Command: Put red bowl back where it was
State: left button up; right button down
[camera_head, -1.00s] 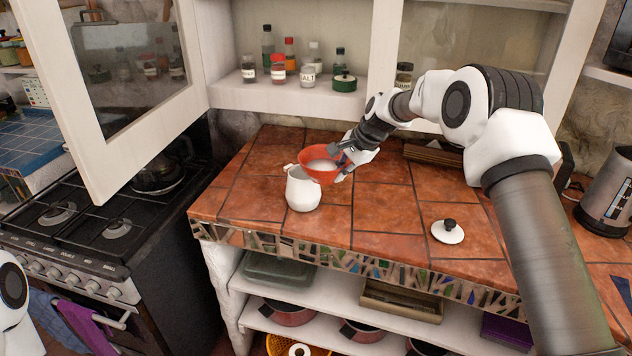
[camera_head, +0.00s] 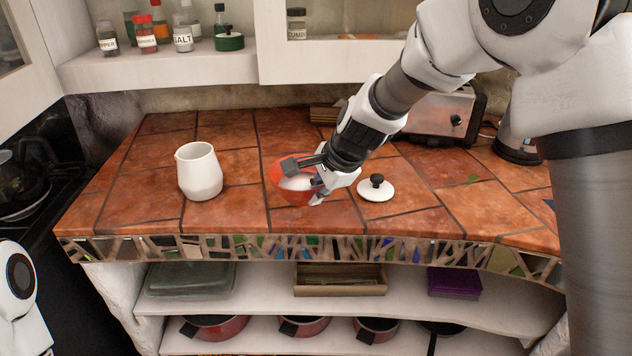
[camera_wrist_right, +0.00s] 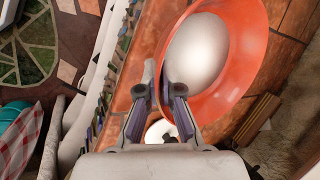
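The red bowl (camera_head: 275,174) is near the middle of the tiled counter in the head view, with something white inside. It looks slightly tilted, and I cannot tell whether it touches the counter. My right gripper (camera_head: 316,182) is shut on the bowl's right rim. In the right wrist view, the rim of the bowl (camera_wrist_right: 245,72) passes between the two fingers of the gripper (camera_wrist_right: 165,82), one inside and one outside. A white pitcher (camera_head: 200,172) stands upright to the left, apart from the bowl. My left gripper is out of view; only part of that arm shows at lower left.
A white lid (camera_head: 376,189) with a black knob lies just right of the bowl. A toaster (camera_head: 440,112) and a kettle (camera_head: 516,140) stand at the back right. An open shelf with jars (camera_head: 183,38) is above. The counter between pitcher and bowl is clear.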

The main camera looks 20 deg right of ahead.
aim_at(313, 173)
jog(key=w, duration=0.2)
jog(key=w+d+p, duration=0.1)
jog(key=w, duration=0.2)
jog(key=w+d+f, duration=0.1)
jog(key=w, duration=0.2)
jog(key=shift+w+d, duration=0.15)
jog(key=shift+f, duration=1.7)
jog(key=shift+f, duration=0.15)
jog(key=c, duration=1.3)
grip_release()
jog(key=shift+r, duration=0.45)
jog(key=p+v, duration=0.1)
jog(key=v, duration=1)
jog(key=shift+s+r, duration=0.15)
jog(key=shift+s, duration=0.1)
